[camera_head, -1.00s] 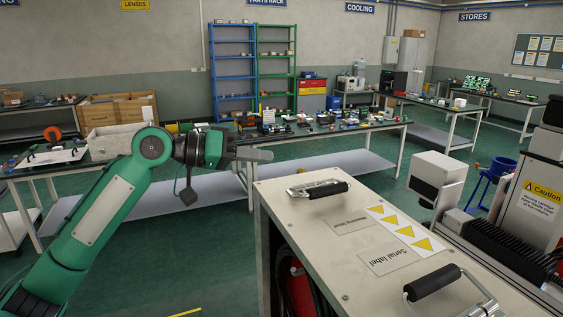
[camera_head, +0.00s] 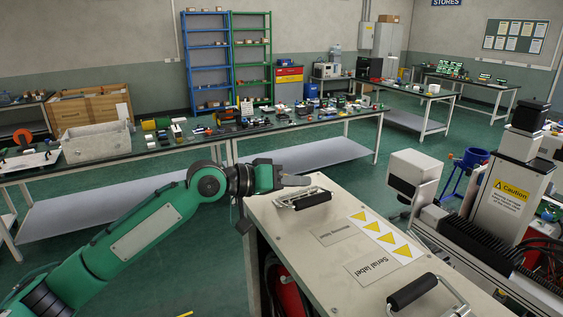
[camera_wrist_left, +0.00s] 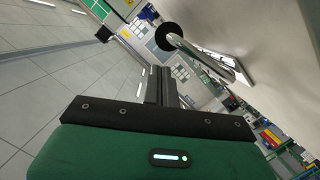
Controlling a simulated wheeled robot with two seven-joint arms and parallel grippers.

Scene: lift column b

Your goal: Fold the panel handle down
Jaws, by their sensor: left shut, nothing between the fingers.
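A cream panel top (camera_head: 325,270) carries two handles with chrome brackets and black grips. The far handle (camera_head: 312,200) is at the panel's back edge, and the near handle (camera_head: 412,291) is at the front right. My left gripper (camera_head: 296,181) is shut and empty, just behind the far handle. In the left wrist view, my shut fingers (camera_wrist_left: 160,86) are below and left of a handle's black grip (camera_wrist_left: 171,37). That grip stands off the pale panel face on its chrome bracket (camera_wrist_left: 218,62). I cannot tell whether the fingers touch the handle. My right gripper is not in view.
A grey linear rail unit with a caution label (camera_head: 511,191) stands right of the panel. A white box-shaped head (camera_head: 415,170) is beside the panel's right edge. A cluttered workbench (camera_head: 205,146) runs behind. Open green floor lies between the bench and the panel.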

